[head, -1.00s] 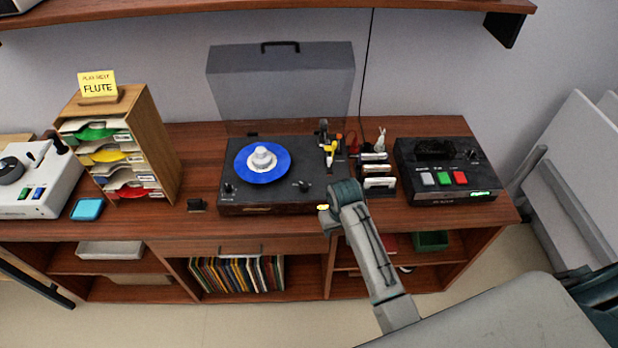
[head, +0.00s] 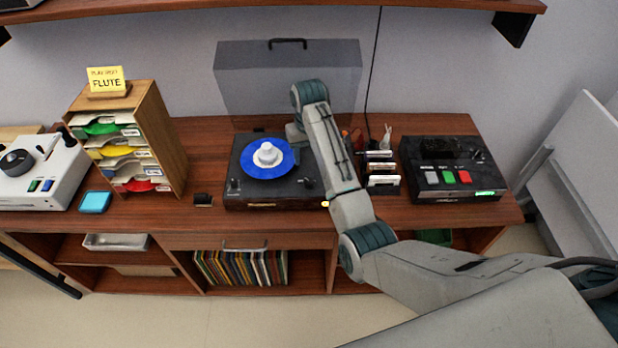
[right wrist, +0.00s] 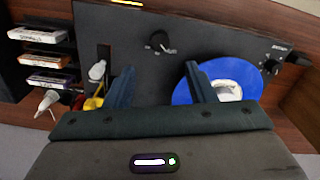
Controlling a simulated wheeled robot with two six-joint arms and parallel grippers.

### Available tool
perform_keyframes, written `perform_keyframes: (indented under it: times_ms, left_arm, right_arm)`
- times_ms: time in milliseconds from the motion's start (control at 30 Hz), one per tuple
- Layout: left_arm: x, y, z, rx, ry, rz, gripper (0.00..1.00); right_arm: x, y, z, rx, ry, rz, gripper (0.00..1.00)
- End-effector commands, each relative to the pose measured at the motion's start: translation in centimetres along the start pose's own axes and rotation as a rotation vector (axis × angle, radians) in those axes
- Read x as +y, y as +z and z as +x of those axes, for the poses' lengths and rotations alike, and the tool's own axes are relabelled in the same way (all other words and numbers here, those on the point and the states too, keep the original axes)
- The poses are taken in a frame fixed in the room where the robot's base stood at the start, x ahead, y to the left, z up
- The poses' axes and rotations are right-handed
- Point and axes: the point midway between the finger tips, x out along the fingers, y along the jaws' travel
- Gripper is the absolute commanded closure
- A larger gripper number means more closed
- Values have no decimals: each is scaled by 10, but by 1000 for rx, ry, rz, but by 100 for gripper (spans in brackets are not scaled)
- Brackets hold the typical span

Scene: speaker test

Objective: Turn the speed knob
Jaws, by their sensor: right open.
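The black turntable (head: 275,203) stands on the wooden desk, with a blue disc (head: 284,166) and a white centre piece on it. A dark knob (head: 307,183) sits at its front right; in the right wrist view this knob (right wrist: 160,42) has a pale mark. A second knob (head: 233,186) is at its front left. I cannot read which is the speed knob. My right gripper (right wrist: 161,78) is open and empty over the turntable, one finger overlapping the blue disc in the wrist view. In the head view my arm hides its fingers. My left gripper is not in view.
A black box (head: 455,188) with grey, green and red buttons stands right. Small cases (head: 384,181) stand between it and the turntable. A raised grey lid (head: 260,75) is behind. A sleeve rack (head: 160,145) and a white device (head: 45,185) stand left.

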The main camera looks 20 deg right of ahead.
Motion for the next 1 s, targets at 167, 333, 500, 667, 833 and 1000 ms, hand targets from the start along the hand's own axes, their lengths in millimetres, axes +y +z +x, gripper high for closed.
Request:
perform_keyframes:
  times_ms: [167, 333, 500, 667, 833, 1000]
  left_arm:
    - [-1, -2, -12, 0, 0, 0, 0]
    - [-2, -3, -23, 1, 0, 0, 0]
    - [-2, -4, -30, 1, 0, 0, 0]
    - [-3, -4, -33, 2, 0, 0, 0]
    - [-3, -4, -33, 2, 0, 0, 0]
    - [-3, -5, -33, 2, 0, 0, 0]
  right_arm:
    - [0, 2, 22, -7, 0, 0, 50]
    - [0, 2, 56, -7, 1, 0, 50]
    - [0, 2, 84, -5, 1, 0, 50]
    - [0, 1, 100, -3, 0, 0, 50]
    - [0, 1, 106, -1, 0, 1, 50]
    - [0, 1, 106, -1, 0, 1, 50]
